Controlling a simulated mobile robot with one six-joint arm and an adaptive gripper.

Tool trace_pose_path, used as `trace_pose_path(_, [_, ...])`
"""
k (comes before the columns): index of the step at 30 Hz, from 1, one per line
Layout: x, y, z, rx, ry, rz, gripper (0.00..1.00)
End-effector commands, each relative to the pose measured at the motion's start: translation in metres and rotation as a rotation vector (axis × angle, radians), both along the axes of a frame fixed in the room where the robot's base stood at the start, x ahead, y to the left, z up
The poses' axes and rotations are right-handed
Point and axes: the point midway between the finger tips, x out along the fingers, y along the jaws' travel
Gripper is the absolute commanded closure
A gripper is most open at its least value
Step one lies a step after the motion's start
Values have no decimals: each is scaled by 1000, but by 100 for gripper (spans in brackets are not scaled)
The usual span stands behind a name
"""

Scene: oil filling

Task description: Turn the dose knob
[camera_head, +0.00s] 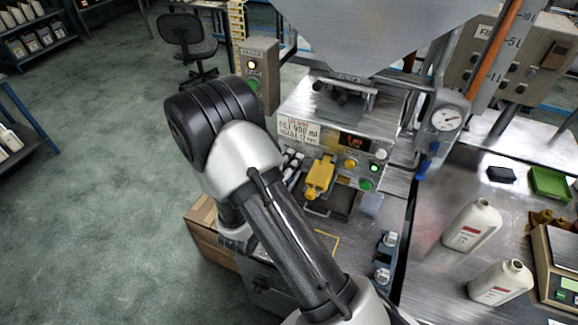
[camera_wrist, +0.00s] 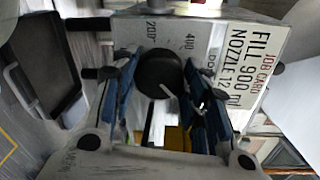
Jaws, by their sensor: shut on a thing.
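The dose knob (camera_wrist: 160,76) is round and black with a white pointer line, on the metal face of the filling machine (camera_head: 325,110). Scale marks "200" and "400" and part of the word "DOSE" show beside it in the wrist view. My gripper (camera_wrist: 160,82) has its blue-padded fingers on both sides of the knob and is shut on it. The pointer slants toward the lower right of the wrist view. In the head view my arm hides the knob, and I cannot make out the gripper clearly.
A job card (camera_wrist: 248,65) reading "FILL 900 ml, NOZZLE 12" is next to the knob. A yellow part (camera_head: 320,177), a green button (camera_head: 365,184) and a red display (camera_head: 355,142) are on the machine's front. White bottles (camera_head: 472,225) stand on the right bench.

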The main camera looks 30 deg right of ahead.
Motion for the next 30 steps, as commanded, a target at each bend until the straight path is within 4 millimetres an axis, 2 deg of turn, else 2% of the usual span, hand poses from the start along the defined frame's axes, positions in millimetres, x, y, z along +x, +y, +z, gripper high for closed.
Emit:
trace_pose_path(18, [-1, -1, -2, 357, -462, 0, 82])
trace_pose_path(30, [-2, -2, -2, 536, -691, 0, 82])
